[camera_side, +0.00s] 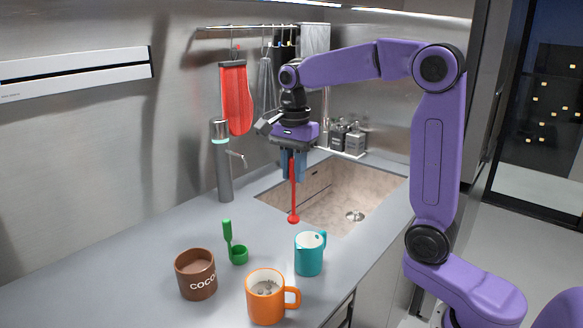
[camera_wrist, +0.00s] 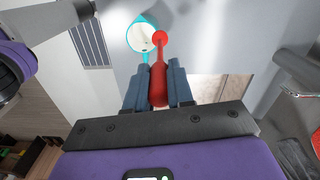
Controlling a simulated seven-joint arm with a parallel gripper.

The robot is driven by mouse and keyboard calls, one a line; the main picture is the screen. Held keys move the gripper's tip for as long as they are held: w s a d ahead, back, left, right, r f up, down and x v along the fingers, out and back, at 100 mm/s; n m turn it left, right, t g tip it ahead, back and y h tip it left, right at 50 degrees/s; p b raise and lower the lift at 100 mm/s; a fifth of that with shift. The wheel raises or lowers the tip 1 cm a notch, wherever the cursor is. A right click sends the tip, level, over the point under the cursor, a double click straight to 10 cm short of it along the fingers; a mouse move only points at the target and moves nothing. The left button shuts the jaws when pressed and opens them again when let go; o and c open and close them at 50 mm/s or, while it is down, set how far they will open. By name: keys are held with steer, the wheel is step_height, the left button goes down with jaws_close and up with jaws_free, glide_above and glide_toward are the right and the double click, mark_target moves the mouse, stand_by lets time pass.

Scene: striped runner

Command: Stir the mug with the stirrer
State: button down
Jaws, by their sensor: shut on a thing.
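My gripper (camera_side: 293,165) is shut on the red stirrer (camera_side: 293,196), which hangs upright with its round head down, above the near edge of the sink. In the wrist view, my gripper's blue fingers (camera_wrist: 158,80) clasp the stirrer's thick handle (camera_wrist: 158,88). An orange mug (camera_side: 265,305) with a handle and greyish contents stands on the counter in front, apart from the stirrer and closer to the side camera. A brown mug (camera_side: 197,284) lettered "COCO" stands left of it. The orange and brown mugs are not clearly seen in the wrist view.
A green scoop (camera_side: 238,255) lies behind the mugs. The sink basin (camera_side: 340,185), a faucet (camera_side: 222,170) and a rail of hanging utensils are behind.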

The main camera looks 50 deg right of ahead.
steer(key=s+a+g, duration=0.1)
steer(key=s+a, duration=0.3)
steer(key=a, duration=1.1)
step_height(320, 180, down, 12)
steer(key=shift+w+d+y, duration=0.15)
steer(key=shift+d+y, duration=0.05)
steer(key=shift+y, duration=0.1)
stand_by(0.4)
steer(key=shift+r, duration=0.1)
stand_by(0.3)
